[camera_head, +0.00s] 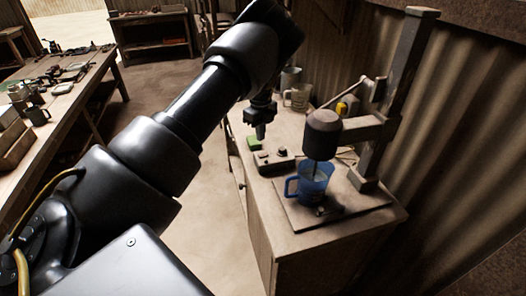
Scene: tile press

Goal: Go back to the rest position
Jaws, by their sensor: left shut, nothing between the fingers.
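My left arm crosses the view from the lower left, and its gripper (260,131) points down over the workbench. The gripper is shut and empty. A small green block (254,144) lies just below and left of the fingertips; I cannot tell whether they touch it. A dark control box (274,161) with knobs lies close by on the bench, nearer to me. My right gripper is not in view.
On the bench (258,204), a blue mug (312,184) stands under a stand-mounted machine (322,133). Pale mugs (298,97) stand at the back. A corrugated wall (455,150) closes the right side. A cluttered table (84,97) stands left, with open floor between.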

